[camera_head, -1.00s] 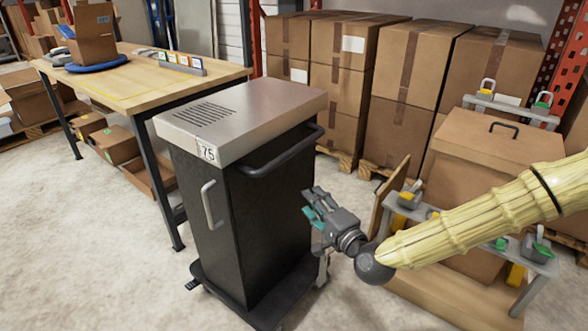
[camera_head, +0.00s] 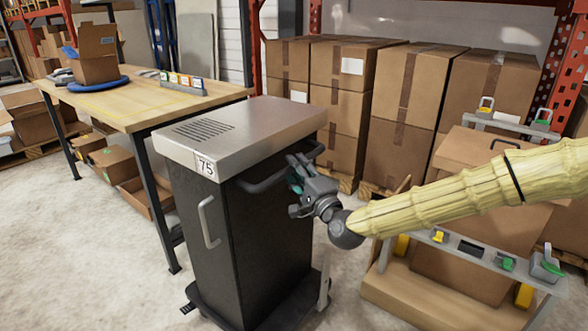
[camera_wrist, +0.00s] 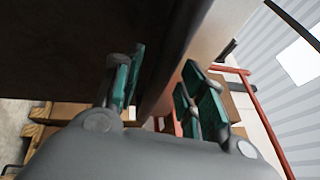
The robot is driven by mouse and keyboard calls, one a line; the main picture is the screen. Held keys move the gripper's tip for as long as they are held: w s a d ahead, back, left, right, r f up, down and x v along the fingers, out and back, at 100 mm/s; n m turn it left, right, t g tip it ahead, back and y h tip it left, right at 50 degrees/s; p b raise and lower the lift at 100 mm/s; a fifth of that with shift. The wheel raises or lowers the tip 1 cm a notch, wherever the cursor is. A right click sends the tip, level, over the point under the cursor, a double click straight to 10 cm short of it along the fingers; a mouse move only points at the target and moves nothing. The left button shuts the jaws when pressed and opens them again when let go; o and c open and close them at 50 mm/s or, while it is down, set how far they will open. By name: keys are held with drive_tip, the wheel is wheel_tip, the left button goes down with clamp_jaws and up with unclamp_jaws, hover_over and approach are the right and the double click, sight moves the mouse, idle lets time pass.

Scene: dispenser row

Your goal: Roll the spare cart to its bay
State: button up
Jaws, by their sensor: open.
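The cart (camera_head: 245,235) is a black cabinet with a grey metal top, a tag reading 75, and a dark push bar (camera_head: 262,183) along its right side. It stands upright on a wheeled base beside the wooden table. My gripper (camera_head: 296,172) is at the far right end of the push bar. In the wrist view my gripper (camera_wrist: 158,90) has its green-padded fingers apart, with a dark bar between or just beyond them. I cannot tell whether the fingers touch the bar. The bay is not identifiable in these frames.
A wooden table (camera_head: 115,108) stands at the left with a cardboard box (camera_head: 95,58) on it. Stacked cartons (camera_head: 405,85) line the back. A wooden stand with grey rails (camera_head: 430,305) and a large box stands at the right. Concrete floor shows in front.

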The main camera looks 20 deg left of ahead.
drive_tip(key=shift+x, duration=0.8)
drive_tip(key=shift+d, duration=0.1)
clamp_jaws()
drive_tip(key=shift+f, duration=0.1)
